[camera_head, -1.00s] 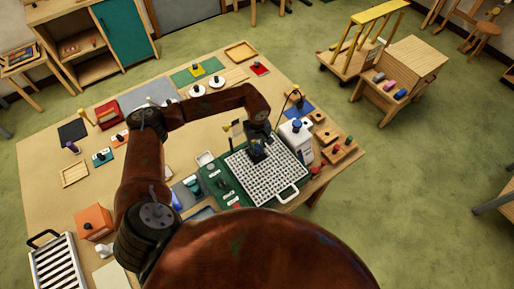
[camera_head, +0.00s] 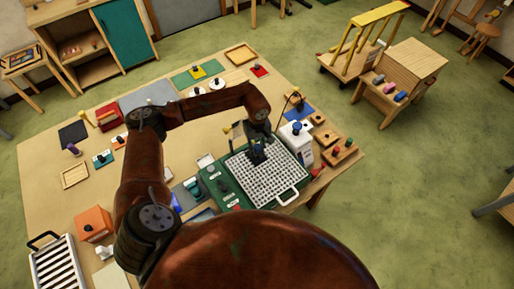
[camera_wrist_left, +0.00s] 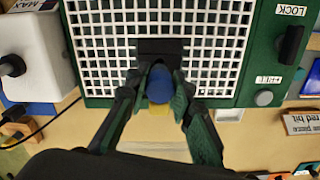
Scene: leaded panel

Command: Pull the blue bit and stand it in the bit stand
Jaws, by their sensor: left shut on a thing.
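My left gripper (camera_head: 257,150) is over the white grid (camera_head: 265,178) of the green-framed panel (camera_head: 218,185). In the left wrist view the gripper (camera_wrist_left: 158,92) is shut on the blue bit (camera_wrist_left: 160,84), whose rounded blue end shows between the fingers. A yellow part shows just below the blue end. A dark block (camera_wrist_left: 160,48) on the grid is close beyond the bit; I cannot tell if they touch. The bit's lower end is hidden. I cannot pick out the bit stand with certainty. My right gripper is not in view.
A white box (camera_head: 295,142) with a blue knob stands right of the grid, and small wooden blocks (camera_head: 325,136) lie beyond it. A dark knob (camera_wrist_left: 291,45) marked LOCK is on the panel's green frame. Bare table (camera_head: 55,200) shows at the left.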

